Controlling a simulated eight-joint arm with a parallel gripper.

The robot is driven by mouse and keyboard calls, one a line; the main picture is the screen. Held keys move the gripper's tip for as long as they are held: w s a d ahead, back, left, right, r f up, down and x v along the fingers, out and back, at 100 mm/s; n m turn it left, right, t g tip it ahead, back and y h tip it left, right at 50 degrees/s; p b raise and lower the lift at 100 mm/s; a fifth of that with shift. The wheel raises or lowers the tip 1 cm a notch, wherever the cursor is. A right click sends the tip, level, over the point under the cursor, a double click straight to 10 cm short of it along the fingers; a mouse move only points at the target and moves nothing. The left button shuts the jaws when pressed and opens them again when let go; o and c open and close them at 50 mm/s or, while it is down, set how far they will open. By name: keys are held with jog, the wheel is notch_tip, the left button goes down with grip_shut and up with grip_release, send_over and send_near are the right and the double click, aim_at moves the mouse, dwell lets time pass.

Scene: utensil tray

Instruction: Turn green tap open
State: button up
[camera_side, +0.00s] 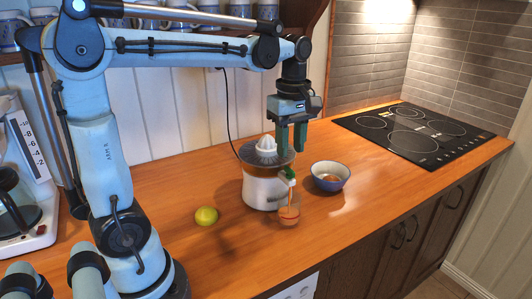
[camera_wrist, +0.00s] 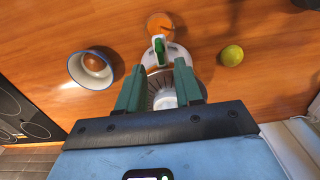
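The green tap (camera_side: 287,174) sticks out from the front of a white citrus juicer (camera_side: 262,188), above a glass (camera_side: 289,217) with orange liquid at its bottom. In the wrist view the tap (camera_wrist: 159,47) shows just beyond the fingertips, roughly centred between them. My gripper (camera_side: 292,150) points down over the juicer's right side, above and apart from the tap. Its green fingers (camera_wrist: 159,67) are spread with nothing between them; the juicer's ribbed cone shows below, through the gap. The juicer's rear right part is partly hidden by the fingers in the side view.
A blue-and-white bowl (camera_side: 330,177) holding a brownish round thing stands right of the juicer. A yellow-green lime (camera_side: 206,216) lies to the left. A black cooktop (camera_side: 412,134) is at the back right. The wooden counter in front of the lime is clear.

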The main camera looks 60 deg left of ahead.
notch_tip(320, 180, up, 7)
dwell(0.4)
jog(key=m+t, duration=0.4)
jog(key=m, duration=0.6)
send_near(290, 169)
jog(key=d+f, duration=0.2)
jog(key=d, duration=0.2)
jog(key=s+d+f+m+t, duration=0.2)
jog(key=s+f+m+t, duration=0.1)
jog(key=f+m, duration=0.3)
jog(key=shift+m, duration=0.9)
